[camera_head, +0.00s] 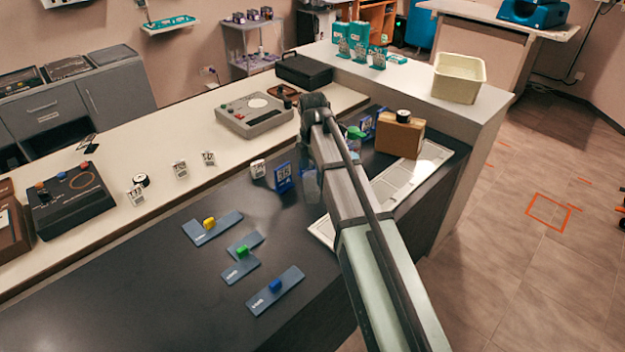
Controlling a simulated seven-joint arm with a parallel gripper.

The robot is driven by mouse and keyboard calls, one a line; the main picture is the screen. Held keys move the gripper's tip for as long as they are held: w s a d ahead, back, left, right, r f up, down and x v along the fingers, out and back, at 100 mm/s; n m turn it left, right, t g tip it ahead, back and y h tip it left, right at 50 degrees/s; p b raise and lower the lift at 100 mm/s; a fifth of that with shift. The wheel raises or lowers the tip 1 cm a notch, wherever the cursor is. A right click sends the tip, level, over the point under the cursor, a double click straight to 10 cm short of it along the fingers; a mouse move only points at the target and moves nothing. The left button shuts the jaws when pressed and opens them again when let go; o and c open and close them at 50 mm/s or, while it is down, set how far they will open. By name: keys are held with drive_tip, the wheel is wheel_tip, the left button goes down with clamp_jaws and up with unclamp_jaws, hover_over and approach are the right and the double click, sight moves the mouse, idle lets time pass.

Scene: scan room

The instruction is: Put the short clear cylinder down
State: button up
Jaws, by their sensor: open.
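A translucent, pale blue-grey shape (311,187) shows at the left edge of my arm, on or just above the dark counter. It may be the short clear cylinder, but my arm hides part of it and I cannot tell its full form or whether it touches the counter. My arm crosses the picture from the lower right to a dark joint near the top middle. My gripper's fingers are hidden behind the arm.
A blue-and-white box (282,178) stands left of the clear shape. Grey plates with coloured blocks (274,290) lie nearer. A pale, sectioned tray (381,190) and a brown box (399,136) are at right. The dark counter (150,290) is bare at front left.

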drive_tip(key=shift+r, duration=2.55)
